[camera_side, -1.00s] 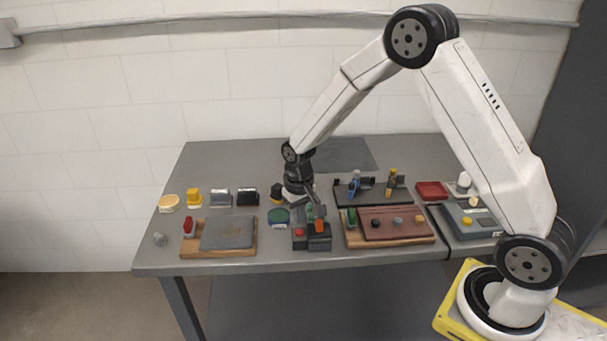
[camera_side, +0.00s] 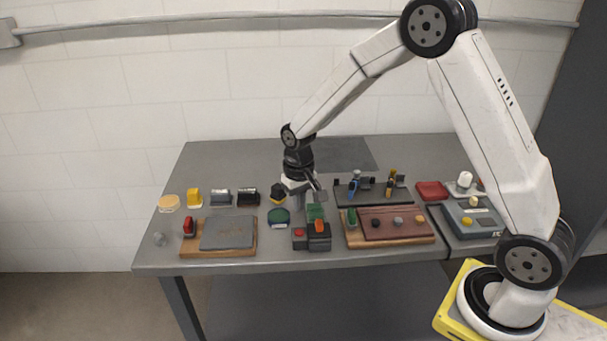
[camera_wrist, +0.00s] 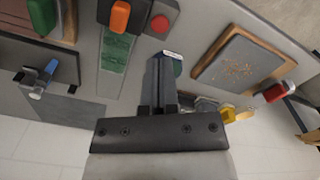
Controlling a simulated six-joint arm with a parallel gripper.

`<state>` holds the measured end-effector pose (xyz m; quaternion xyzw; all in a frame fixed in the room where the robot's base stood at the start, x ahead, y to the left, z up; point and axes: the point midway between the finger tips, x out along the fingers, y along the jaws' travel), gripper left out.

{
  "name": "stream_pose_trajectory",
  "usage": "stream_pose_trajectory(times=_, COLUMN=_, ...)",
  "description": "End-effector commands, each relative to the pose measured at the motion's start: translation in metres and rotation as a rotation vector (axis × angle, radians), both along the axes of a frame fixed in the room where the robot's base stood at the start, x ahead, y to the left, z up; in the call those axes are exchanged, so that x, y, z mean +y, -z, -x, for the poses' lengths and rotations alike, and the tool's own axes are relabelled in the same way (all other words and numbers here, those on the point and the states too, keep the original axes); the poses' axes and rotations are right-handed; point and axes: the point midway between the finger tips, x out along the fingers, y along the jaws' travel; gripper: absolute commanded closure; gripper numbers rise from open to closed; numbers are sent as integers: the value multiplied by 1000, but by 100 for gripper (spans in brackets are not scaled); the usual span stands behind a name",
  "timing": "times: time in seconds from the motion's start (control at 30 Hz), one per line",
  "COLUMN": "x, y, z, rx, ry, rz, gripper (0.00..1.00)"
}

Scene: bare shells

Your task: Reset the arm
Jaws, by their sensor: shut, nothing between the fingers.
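My gripper (camera_side: 312,203) hangs from my arm above the middle of the table, just behind a small black box (camera_side: 312,240) with a red button and an orange piece. In the wrist view my gripper (camera_wrist: 158,62) has its fingers together and empty. The black box shows at the top of that view (camera_wrist: 160,22), with a green translucent strip (camera_wrist: 116,52) beside it. The fingers partly cover a dark green round piece with a white label, which shows clearly in the side view (camera_side: 279,216).
A wooden board with a grey plate (camera_side: 228,232) lies on the left. A wooden board with a reddish-brown panel (camera_side: 397,224) lies right of the box. A dark rack with blue and yellow tools (camera_side: 370,190) stands behind it. The table's back left (camera_side: 230,163) is clear.

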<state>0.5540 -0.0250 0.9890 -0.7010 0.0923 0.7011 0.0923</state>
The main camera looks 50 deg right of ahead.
Motion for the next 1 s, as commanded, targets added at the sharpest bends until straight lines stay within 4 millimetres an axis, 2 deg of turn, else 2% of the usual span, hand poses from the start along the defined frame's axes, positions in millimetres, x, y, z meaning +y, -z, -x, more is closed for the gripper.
stream_pose_trajectory(times=0.17, x=1, y=-3, z=3, rx=-6, ry=-6, rz=1, gripper=100)
stream_pose_trajectory(times=0.37, x=5, y=-14, z=22, rx=-37, ry=-41, rz=3, gripper=100)
stream_pose_trajectory(times=0.47, x=9, y=-22, z=38, rx=-63, ry=-69, rz=4, gripper=100)
stream_pose_trajectory(times=0.7, x=17, y=-38, z=90, rx=-135, ry=-152, rz=13, gripper=100)
stream_pose_trajectory(times=1.0, x=24, y=-45, z=148, rx=-211, ry=-239, rz=27, gripper=100)
